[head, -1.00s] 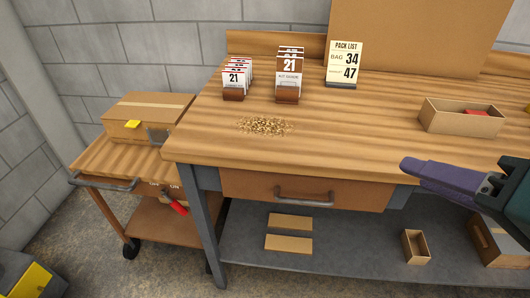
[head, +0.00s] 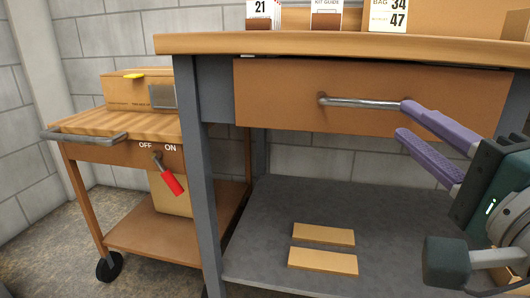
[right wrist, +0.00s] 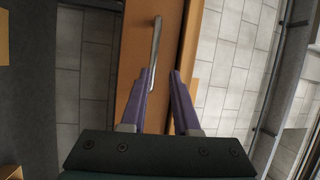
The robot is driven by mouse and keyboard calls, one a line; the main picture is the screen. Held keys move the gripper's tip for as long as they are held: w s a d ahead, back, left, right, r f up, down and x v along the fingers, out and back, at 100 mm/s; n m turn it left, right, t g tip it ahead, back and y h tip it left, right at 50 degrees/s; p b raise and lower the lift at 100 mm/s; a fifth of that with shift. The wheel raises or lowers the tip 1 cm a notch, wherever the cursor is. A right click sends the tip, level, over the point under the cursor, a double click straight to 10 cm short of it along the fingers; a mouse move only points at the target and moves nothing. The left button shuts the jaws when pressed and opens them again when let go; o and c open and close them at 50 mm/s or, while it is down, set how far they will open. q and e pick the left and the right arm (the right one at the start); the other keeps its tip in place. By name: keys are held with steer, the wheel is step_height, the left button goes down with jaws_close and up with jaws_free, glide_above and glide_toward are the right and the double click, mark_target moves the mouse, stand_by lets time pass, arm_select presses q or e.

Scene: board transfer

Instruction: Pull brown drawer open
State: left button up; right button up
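The brown drawer (head: 290,92) sits under the wooden bench top, and its front looks flush with the frame. Its grey metal bar handle (head: 360,102) runs across the front, with its right end behind or beside my upper finger. My right gripper (head: 403,119) is open, with two purple fingers pointing left at the handle's right end. In the right wrist view the open fingers (right wrist: 160,71) point at the drawer front (right wrist: 171,25), and the handle (right wrist: 154,50) lies ahead, in line with the left finger. Nothing is between the fingers. My left gripper is out of view.
The wooden bench top (head: 300,42) overhangs the drawer. A grey lower shelf (head: 250,235) holds two flat cardboard pieces (head: 323,248). At left stands a wooden cart (head: 95,125) with a box and a red-handled switch (head: 172,182). Space before the drawer is clear.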

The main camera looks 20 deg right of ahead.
mark_target(369, 106)
steer(key=w+b, duration=0.1)
steer(key=w, duration=0.2)
steer(key=w+b, duration=0.1)
steer(key=w, duration=0.2)
steer(key=w+d+b, duration=0.1)
steer(key=w, duration=0.3)
steer(key=shift+d+r, duration=0.1)
steer(key=shift+r, duration=0.05)
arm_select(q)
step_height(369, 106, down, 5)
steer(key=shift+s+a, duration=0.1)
arm_select(e)
jaws_close()
stand_by(1.0)
